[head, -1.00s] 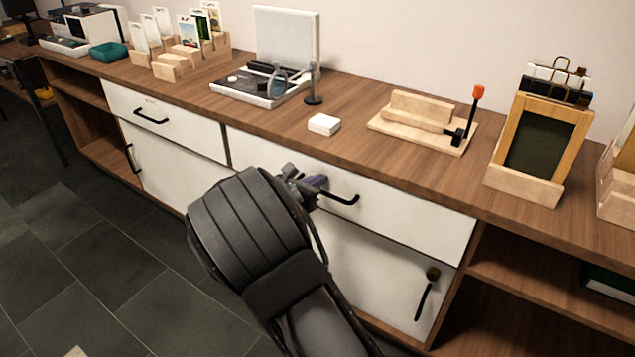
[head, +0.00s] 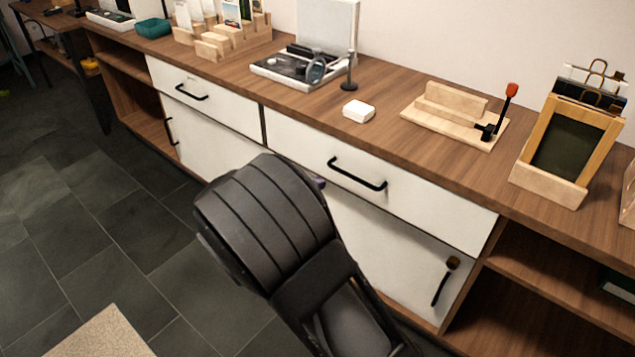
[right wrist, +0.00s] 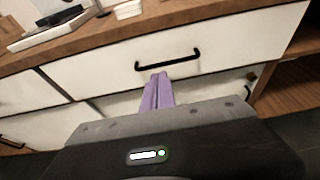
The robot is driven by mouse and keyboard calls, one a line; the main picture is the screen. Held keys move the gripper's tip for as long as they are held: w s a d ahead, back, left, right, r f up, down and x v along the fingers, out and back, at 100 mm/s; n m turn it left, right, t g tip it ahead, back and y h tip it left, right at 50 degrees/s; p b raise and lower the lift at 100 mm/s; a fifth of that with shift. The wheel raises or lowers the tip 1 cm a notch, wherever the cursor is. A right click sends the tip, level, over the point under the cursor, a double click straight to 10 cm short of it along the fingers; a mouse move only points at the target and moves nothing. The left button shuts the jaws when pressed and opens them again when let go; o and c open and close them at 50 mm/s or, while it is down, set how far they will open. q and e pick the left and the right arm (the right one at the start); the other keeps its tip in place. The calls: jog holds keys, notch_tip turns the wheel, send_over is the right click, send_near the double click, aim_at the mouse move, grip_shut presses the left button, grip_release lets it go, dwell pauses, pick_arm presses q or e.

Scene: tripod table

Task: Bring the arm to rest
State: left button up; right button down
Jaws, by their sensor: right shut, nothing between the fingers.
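My right arm (head: 275,225) reaches in from the bottom of the head view, in front of the white cabinet. Its dark rounded links hide nearly all of the right gripper there. In the right wrist view the right gripper (right wrist: 158,78) shows its purple fingers together, with nothing between them. The fingertips appear just below the black drawer handle (right wrist: 168,62) in that view; I cannot tell the exact gap. The same drawer handle (head: 357,175) is in full sight in the head view, and its drawer looks closed. My left gripper is not in view.
The wooden counter (head: 395,95) holds a white box (head: 358,111), a wooden block with a red-tipped lever (head: 452,112), a framed dark board (head: 567,150) and a display case (head: 290,70). Open shelves are at right. Dark floor tiles (head: 110,220) are clear at left.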

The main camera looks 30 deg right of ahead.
dwell(0.3)
jog(key=s+a+f+m+g+y, duration=0.1)
jog(key=s+f+y, duration=0.15)
jog(key=f, duration=0.45)
jog(key=s+a+f+m+g+y, duration=0.1)
jog(key=s+f+g, duration=0.1)
jog(key=s+f, duration=0.35)
jog(key=s+a+f+m+g+y, duration=0.2)
jog(key=s+a+f+m+y, duration=0.2)
jog(key=s+a+f, duration=0.45)
jog(key=s+a+f+m+g+y, duration=0.1)
jog(key=s+a+f+m+y, duration=0.35)
jog(key=f, duration=0.65)
jog(key=s+a+f+m+t+y, duration=0.1)
jog(key=s+a+m+y, duration=0.15)
jog(key=a+m, duration=0.4)
jog(key=s+a+f+m+t+y, duration=0.1)
jog(key=a+m+y, duration=0.35)
jog(key=a, duration=0.35)
notch_tip(320, 180, up, 18)
jog(key=m+h+p, duration=0.1)
jog(key=p, duration=1.6)
jog(key=shift+m+t+p, duration=0.3)
jog(key=shift+m+p, duration=0.05)
jog(key=shift+p, duration=0.05)
jog(key=shift+w+d+f, duration=0.1)
jog(key=shift+f, duration=0.05)
